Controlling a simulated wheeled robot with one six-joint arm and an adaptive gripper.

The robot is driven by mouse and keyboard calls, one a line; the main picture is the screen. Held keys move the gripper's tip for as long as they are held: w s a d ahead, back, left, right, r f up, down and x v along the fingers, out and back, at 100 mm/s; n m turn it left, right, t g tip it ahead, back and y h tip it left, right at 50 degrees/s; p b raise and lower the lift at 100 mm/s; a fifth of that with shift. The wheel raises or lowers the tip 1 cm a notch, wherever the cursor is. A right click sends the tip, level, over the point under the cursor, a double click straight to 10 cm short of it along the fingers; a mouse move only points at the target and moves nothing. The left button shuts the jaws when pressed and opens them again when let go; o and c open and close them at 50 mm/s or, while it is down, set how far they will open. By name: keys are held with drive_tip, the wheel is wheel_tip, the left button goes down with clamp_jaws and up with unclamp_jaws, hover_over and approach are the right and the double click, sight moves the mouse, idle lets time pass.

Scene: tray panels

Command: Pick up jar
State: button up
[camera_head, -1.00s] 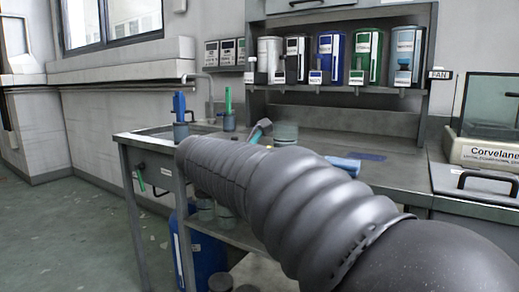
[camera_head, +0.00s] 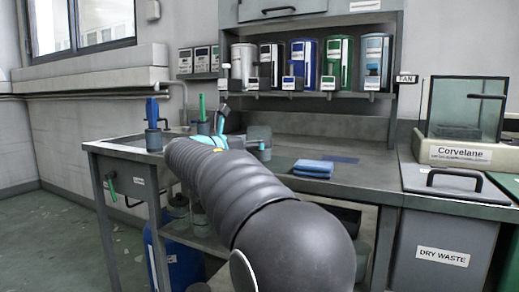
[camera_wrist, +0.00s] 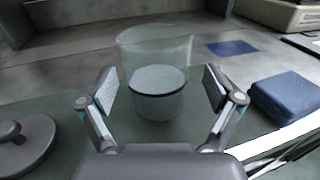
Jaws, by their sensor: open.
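The jar (camera_wrist: 156,75) is a clear, open-topped glass vessel with a pale layer inside its lower part. It stands upright on a dark mat on the counter in the wrist view. My gripper (camera_wrist: 158,88) is open, with one finger to the left and one to the right of the jar's near side. I cannot tell how far the fingertips reach along it, and neither finger appears to touch it. In the head view my gripper (camera_head: 240,132) is mostly hidden behind my arm, and the jar (camera_head: 259,133) shows only in part there.
A grey knobbed lid (camera_wrist: 22,145) lies left of the jar. A folded blue cloth (camera_wrist: 287,97) lies to its right, with a flat blue patch (camera_wrist: 232,48) behind. In the head view, a shelf of dispensers (camera_head: 306,62) stands behind, and brush holders (camera_head: 153,138) stand at left.

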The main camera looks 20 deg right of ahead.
drive_tip(key=shift+w+x, duration=0.2)
drive_tip(key=shift+x, duration=2.5)
drive_tip(key=shift+a, duration=0.1)
drive_tip(key=c, duration=1.5)
drive_tip(key=shift+o, duration=0.2)
drive_tip(key=shift+r, duration=0.15)
